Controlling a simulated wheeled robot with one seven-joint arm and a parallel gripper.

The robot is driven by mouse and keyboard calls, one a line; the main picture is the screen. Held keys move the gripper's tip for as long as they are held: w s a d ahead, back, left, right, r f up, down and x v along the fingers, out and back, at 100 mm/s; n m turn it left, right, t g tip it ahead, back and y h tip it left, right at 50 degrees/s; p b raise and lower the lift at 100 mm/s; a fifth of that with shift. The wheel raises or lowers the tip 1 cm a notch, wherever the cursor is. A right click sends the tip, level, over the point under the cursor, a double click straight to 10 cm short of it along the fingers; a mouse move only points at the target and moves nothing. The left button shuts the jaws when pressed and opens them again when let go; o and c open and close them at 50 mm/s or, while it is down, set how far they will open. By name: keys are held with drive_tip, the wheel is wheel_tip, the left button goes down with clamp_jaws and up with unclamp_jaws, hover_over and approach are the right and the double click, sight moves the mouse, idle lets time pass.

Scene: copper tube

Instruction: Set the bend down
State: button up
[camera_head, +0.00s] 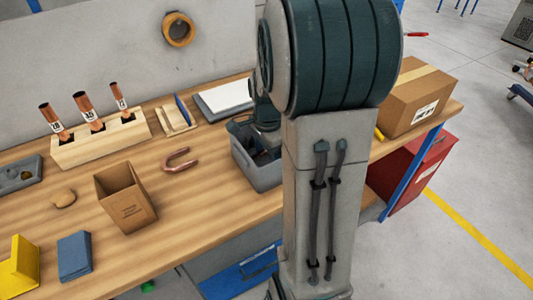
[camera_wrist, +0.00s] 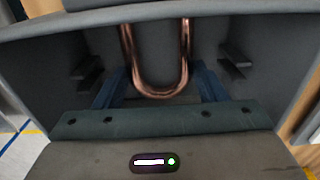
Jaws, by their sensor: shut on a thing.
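A copper U-shaped bend (camera_wrist: 157,86) shows in the middle of the wrist view, with its curve toward the camera and its two legs running away under the grey edge at the top. My gripper (camera_wrist: 157,93) is shut on this bend; its exact contact with the tube is hard to see. In the head view my gripper is mostly hidden behind my arm, at the grey bin (camera_head: 257,172). A second copper U bend (camera_head: 181,161) lies flat on the wooden bench (camera_head: 205,225), left of the bin.
A wooden block (camera_head: 102,140) with several labelled copper tubes stands at the back left. A closed carton (camera_head: 417,95) stands right.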

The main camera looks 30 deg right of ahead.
drive_tip(key=shift+f, duration=0.15)
drive_tip(key=o, duration=0.7)
wheel_tip(320, 180, up, 12)
drive_tip(key=s+a+f+n+t, duration=0.1)
drive_tip(key=s+a+n, duration=0.3)
drive_tip(key=n, duration=0.1)
drive_tip(key=s+a+f+n+t, duration=0.1)
drive_tip(key=s+a+n, duration=0.3)
drive_tip(key=n, duration=0.2)
drive_tip(key=s+a+f+n, duration=0.1)
drive_tip(key=s+a+n, duration=0.3)
drive_tip(key=n, duration=0.2)
drive_tip(key=shift+a+t+p, duration=0.1)
drive_tip(key=shift+t+p, duration=0.2)
drive_tip(key=shift+t, duration=0.1)
